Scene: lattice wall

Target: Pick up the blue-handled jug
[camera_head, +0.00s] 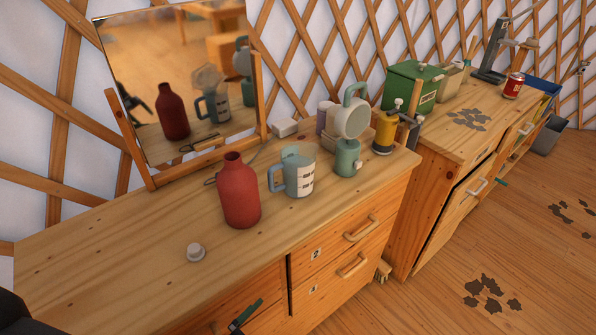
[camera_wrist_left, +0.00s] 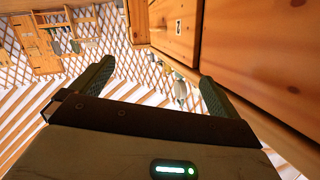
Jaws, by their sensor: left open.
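The blue-handled jug (camera_head: 292,178) stands upright on the wooden dresser top (camera_head: 110,245). A dark green finger, apparently of this gripper, shows at the bottom of the head view, low in front of the dresser and apart from the jug. My right gripper is not in view.
A blue-green lamp-like object (camera_head: 348,155) and a yellow container (camera_head: 384,135) stand right of the jug. A mirror (camera_head: 180,80) leans behind, reflecting the bottle and jug. A small white knob-like item (camera_head: 196,252) lies in front. The dresser's left part is clear.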

